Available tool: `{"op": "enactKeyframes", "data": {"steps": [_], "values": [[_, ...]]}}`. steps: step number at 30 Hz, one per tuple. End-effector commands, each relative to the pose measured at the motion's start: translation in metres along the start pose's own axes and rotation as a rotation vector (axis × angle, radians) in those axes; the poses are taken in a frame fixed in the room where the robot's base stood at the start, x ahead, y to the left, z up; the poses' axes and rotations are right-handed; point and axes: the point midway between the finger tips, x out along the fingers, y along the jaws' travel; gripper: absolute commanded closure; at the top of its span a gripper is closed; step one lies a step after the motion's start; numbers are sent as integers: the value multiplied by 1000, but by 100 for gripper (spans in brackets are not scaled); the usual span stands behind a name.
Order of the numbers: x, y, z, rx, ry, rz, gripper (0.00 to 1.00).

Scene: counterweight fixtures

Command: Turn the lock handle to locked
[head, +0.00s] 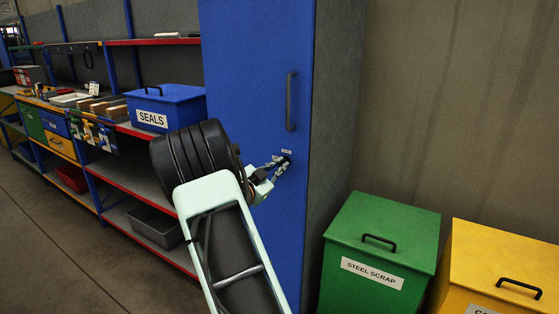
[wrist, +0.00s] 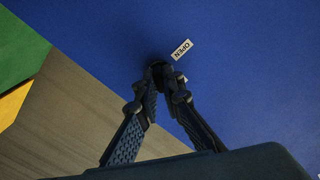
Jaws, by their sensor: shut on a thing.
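The lock handle (wrist: 160,72) is a small dark part on the blue cabinet door (head: 250,100), below the long grey door pull (head: 291,101). A small white label reading OPEN (wrist: 181,49) is beside it in the wrist view. My gripper (head: 281,163) reaches the door from the left in the head view. Its fingers (wrist: 158,84) are closed together on the lock handle and hide most of it. I cannot tell the handle's exact angle.
A green STEEL SCRAP bin (head: 380,240) and a yellow bin (head: 500,265) stand right of the cabinet. At left are red-edged shelves (head: 135,180) with a blue SEALS box (head: 170,105). The floor (head: 45,250) at front left is clear.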

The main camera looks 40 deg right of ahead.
Motion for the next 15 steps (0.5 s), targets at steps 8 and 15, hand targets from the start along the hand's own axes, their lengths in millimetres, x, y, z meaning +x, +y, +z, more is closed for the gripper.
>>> {"op": "enactKeyframes", "data": {"steps": [8, 15], "values": [[0, -2, -3, -252, -1, -1, 100], [0, -1, -2, -417, 0, 0, 100]]}}
